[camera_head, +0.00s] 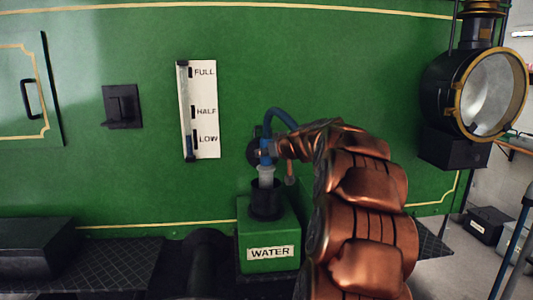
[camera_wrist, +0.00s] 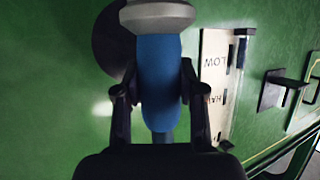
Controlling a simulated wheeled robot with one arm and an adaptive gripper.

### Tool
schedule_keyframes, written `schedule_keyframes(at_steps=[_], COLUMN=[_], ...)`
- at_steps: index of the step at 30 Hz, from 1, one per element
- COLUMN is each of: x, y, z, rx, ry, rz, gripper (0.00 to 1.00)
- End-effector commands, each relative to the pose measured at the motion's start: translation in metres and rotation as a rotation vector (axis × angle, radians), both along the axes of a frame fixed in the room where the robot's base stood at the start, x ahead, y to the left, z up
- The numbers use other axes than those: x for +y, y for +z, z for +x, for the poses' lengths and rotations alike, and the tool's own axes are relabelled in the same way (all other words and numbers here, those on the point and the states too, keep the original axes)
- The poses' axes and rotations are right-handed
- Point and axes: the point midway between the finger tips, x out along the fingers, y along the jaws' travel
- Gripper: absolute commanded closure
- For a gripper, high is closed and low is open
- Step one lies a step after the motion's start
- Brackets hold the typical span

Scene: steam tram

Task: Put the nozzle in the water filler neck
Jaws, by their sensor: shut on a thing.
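My gripper (camera_head: 267,151) is shut on the blue nozzle (camera_head: 265,158), at the end of my copper-coloured arm. The nozzle is upright, with its pale translucent tip pointing down. In the wrist view the nozzle's blue body (camera_wrist: 158,75) sits between the two dark fingers of my gripper (camera_wrist: 158,90). The black water filler neck (camera_head: 266,205) rises from a green box (camera_head: 268,232) marked WATER. The nozzle's tip is over the neck's opening, at about rim height. I cannot tell how far it is inside. A blue hose (camera_head: 280,115) arches up behind the gripper.
The green tram wall (camera_head: 350,65) stands close behind. A FULL/HALF/LOW gauge (camera_head: 207,110) and a black bracket (camera_head: 122,107) are on it. A large round lamp (camera_head: 490,85) juts out at right. A dark ledge (camera_head: 115,268) runs below.

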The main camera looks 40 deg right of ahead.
Motion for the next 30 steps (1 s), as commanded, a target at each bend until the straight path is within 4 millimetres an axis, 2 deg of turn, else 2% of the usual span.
schedule_keyframes(at_steps=[30], x=[0.0], y=[-0.022], z=[0.0], rx=[-0.002], ry=[0.0], rz=[0.0], gripper=[1.0])
